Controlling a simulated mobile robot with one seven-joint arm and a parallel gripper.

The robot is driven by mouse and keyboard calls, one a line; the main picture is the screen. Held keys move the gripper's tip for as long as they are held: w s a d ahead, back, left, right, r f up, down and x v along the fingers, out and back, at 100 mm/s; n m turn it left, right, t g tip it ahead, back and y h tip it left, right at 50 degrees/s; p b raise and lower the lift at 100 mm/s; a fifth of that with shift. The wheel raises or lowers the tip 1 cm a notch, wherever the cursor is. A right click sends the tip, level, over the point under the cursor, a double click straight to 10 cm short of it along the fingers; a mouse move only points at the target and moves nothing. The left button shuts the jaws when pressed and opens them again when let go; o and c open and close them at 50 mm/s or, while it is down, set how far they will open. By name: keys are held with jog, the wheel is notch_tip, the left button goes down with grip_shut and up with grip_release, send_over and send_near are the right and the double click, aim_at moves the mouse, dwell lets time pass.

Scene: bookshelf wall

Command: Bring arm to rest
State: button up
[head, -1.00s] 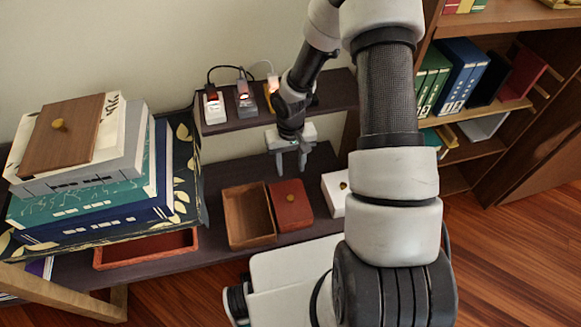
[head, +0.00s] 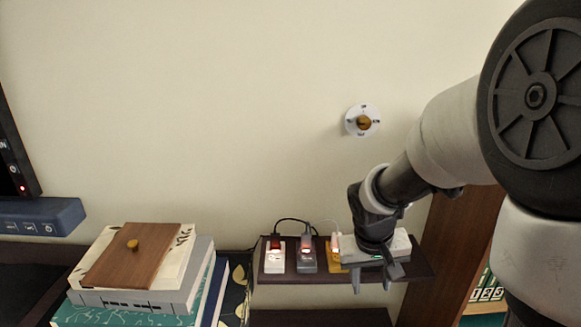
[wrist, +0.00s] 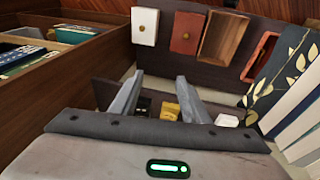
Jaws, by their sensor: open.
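My gripper (head: 376,278) is open and empty. In the head view it hangs at the right part of a small dark shelf (head: 300,285), beside a yellow switch block (head: 336,264). In the wrist view its two grey fingers (wrist: 158,82) stand apart, with a dark shelf edge and a yellow block (wrist: 169,111) showing between and behind them. I cannot tell whether the fingers touch anything. My arm comes in from the right side of the head view.
A white block (head: 274,256) and a grey block (head: 306,258) with cords sit on the shelf. A dial (head: 362,120) is on the wall. Stacked books (head: 140,290) stand left. The wrist view shows a white box (wrist: 145,26), red box (wrist: 187,33) and open wooden box (wrist: 222,39).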

jog(key=s+a+r+t+y, duration=0.1)
jog(key=s+a+r+t, duration=0.1)
jog(key=s+r, duration=0.6)
jog(key=s+a+r+t+y, duration=0.1)
jog(key=s+a+r+t, duration=0.1)
jog(key=s+r, duration=0.6)
notch_tip(320, 180, up, 19)
jog(key=p, duration=1.9)
jog(key=shift+d+g+p, duration=0.25)
jog(key=shift+g+p, duration=0.05)
jog(key=shift+w+r, duration=0.1)
jog(key=shift+r, duration=0.05)
jog(key=shift+c, duration=1.4)
